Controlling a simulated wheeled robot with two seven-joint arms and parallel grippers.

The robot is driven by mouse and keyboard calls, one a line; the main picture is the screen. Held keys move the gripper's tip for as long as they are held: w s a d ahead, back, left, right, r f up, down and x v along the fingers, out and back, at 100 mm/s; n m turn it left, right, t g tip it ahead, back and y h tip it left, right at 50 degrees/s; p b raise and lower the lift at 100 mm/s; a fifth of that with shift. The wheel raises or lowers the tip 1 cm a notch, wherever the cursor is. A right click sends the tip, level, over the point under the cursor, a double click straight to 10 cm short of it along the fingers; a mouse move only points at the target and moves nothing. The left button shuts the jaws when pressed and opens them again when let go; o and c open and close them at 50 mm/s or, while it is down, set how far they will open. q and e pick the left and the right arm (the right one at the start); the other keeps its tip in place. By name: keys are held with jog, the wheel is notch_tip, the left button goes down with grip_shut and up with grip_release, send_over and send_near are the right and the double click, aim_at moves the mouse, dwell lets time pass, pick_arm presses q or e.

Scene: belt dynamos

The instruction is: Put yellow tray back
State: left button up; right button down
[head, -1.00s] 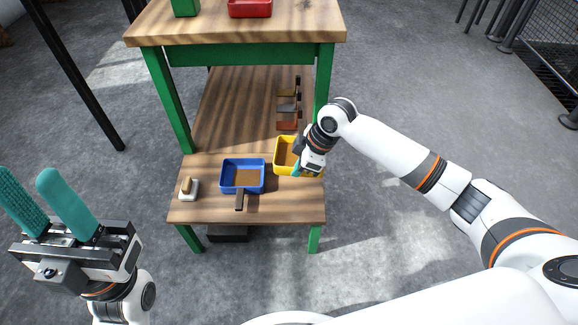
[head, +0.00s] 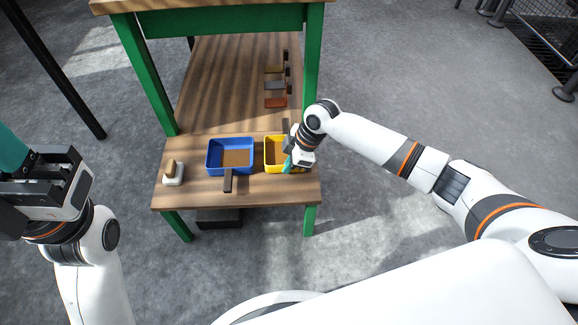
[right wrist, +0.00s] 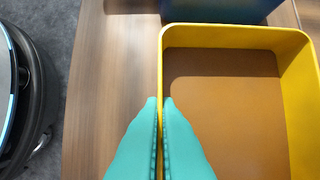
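The yellow tray (head: 270,140) is on the lower wooden shelf, just right of the blue tray (head: 230,142). My right gripper (head: 287,165) is at its front right in the head view and hides part of it. In the right wrist view the teal fingers (right wrist: 159,100) are close together, one on each side of the yellow tray's (right wrist: 240,38) left wall, shut on it. The tray looks empty, with a brown floor. Whether it touches the shelf I cannot tell. My left gripper (head: 15,165) is partly cut off at the left edge, away from the shelf, with nothing seen in it.
The blue tray has a dark-handled tool (head: 228,181) over its front wall. A white block with a tan top (head: 173,174) stands at the shelf's left. Several scrapers (head: 275,102) lie behind the yellow tray. Green table legs (head: 311,90) flank the shelf. The shelf's middle back is clear.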

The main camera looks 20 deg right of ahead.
jog(key=c, duration=1.7)
grip_release()
